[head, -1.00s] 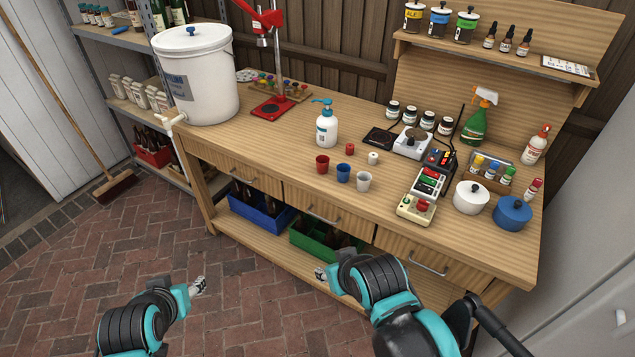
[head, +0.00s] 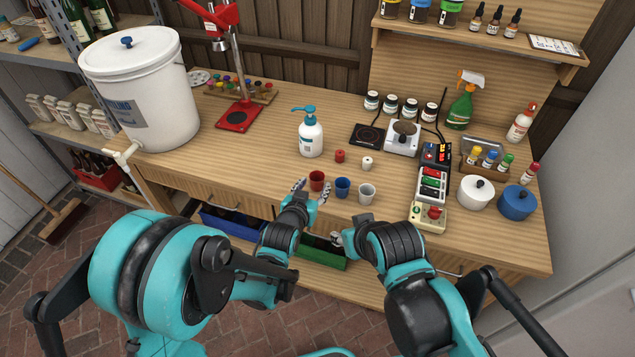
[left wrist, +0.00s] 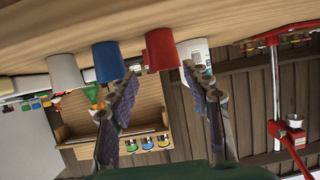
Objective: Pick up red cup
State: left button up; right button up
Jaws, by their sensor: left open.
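The red cup (head: 317,180) stands upright on the wooden bench near its front edge, left of the blue cup (head: 342,187) and the white cup (head: 367,194). My left gripper (head: 311,189) is open at the bench front, its fingers on either side of the red cup in the head view. In the left wrist view the red cup (left wrist: 161,50) shows just beyond and between the open fingertips (left wrist: 160,78), with the blue cup (left wrist: 107,62) close to one finger. My right gripper (head: 337,238) is low in front of the bench; its jaws are mostly hidden.
A white pump bottle (head: 311,135) stands behind the red cup. A control box (head: 428,216) stands to the right. The bench (head: 225,165) is clear to the left of the cups.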

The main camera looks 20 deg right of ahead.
aim_at(319, 174)
pick_arm(q)
jog(key=shift+w+d+f, duration=0.15)
jog(key=shift+w+f, duration=0.05)
jog(key=shift+w, duration=0.25)
jog(key=shift+w+d+f, duration=0.1)
jog(key=shift+w+f, duration=0.1)
jog(key=shift+w, duration=0.2)
jog(key=b+x, duration=0.2)
jog(key=x, duration=0.2)
jog(key=shift+w, duration=0.1)
jog(key=shift+a+r, duration=0.1)
jog(key=shift+r, duration=0.05)
jog(key=c, duration=0.6)
